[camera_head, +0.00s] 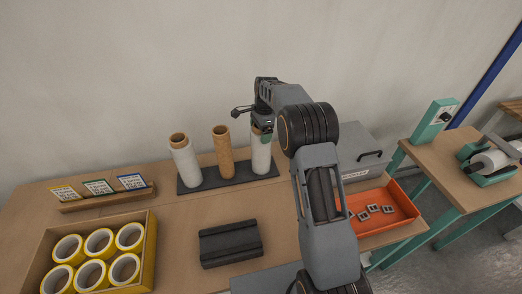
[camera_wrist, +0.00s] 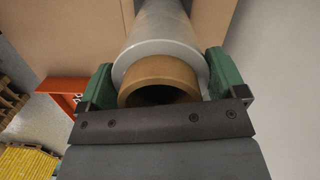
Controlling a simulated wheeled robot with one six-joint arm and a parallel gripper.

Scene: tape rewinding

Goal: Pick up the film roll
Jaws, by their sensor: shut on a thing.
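Two white film rolls stand upright on a dark base (camera_head: 206,189) at the back of the workbench, with a bare brown core (camera_head: 222,152) between them. The left film roll (camera_head: 187,166) stands free. The right film roll (camera_head: 261,159) is under my gripper (camera_head: 264,130), which partly hides its top. In the wrist view the green fingers of my gripper (camera_wrist: 160,88) are on both sides of this film roll (camera_wrist: 162,40), shut on it near its brown core end (camera_wrist: 158,78). The roll looks upright and at the base; I cannot tell whether it is lifted.
A box of yellow tape rolls (camera_head: 150,254) is at the front left, with label cards (camera_head: 97,186) behind it. A black block (camera_head: 230,243) lies mid-bench. An orange tray (camera_head: 408,205) and a grey case (camera_head: 372,143) are right of my arm. A side table (camera_head: 447,160) stands farther right.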

